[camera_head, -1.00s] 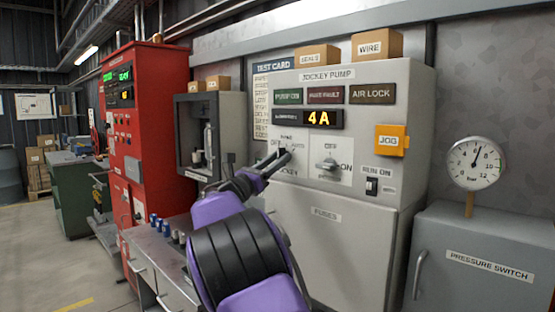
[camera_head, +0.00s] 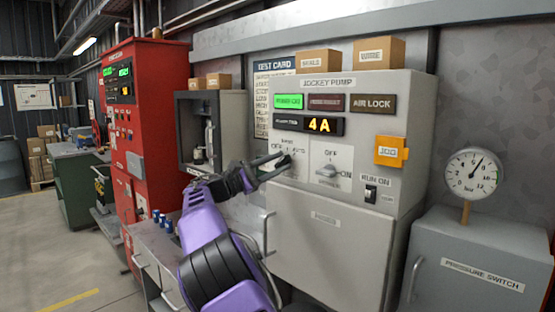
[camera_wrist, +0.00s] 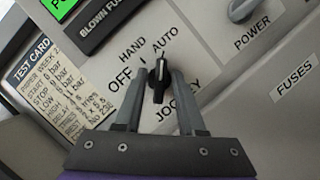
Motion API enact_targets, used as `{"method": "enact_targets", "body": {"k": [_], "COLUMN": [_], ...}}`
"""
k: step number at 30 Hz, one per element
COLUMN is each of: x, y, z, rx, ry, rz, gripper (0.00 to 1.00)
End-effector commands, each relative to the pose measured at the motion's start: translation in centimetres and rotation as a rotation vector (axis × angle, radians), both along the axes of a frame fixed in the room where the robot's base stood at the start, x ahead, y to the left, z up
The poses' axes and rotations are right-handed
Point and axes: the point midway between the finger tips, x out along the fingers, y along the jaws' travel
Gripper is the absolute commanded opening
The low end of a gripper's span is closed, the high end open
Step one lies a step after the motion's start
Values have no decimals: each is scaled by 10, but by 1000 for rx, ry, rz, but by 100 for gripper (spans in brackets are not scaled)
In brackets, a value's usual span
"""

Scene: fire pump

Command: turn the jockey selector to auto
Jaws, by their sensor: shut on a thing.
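The jockey selector (camera_wrist: 158,82) is a small black knob with a white mark, on the pale panel of the jockey pump cabinet. In the wrist view its mark points up toward the AUTO label (camera_wrist: 165,42); HAND (camera_wrist: 132,50) and OFF (camera_wrist: 121,78) lie to the left. My gripper (camera_wrist: 159,75) is shut on the knob, one grey finger on each side. In the head view my gripper (camera_head: 275,165) reaches the panel from the left and hides most of the selector. The green pump lamp (camera_head: 288,101) is lit.
A second selector, labelled POWER (camera_wrist: 243,9), sits right of the jockey selector. An orange JOG box (camera_head: 390,151) and a RUN ON switch (camera_head: 370,193) are farther right. The amber display (camera_head: 319,125) reads 4 A. A pressure gauge (camera_head: 473,174) stands above the grey pressure switch cabinet (camera_head: 470,285).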

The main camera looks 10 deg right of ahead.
Motion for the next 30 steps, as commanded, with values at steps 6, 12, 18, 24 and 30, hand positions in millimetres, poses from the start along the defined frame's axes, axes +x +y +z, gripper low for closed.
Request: {"method": "enact_targets", "body": {"k": [6,12,18,24,30], "x": [0,0,0,0,0], "y": [0,0,0,-1,1], "z": [1,0,0,0,0], "rx": [31,37,37,37,37], "ry": [-42,-52,-52,-52,-52], "rz": [0,0,0,0,0], "gripper": [0,0,0,46,46]}}
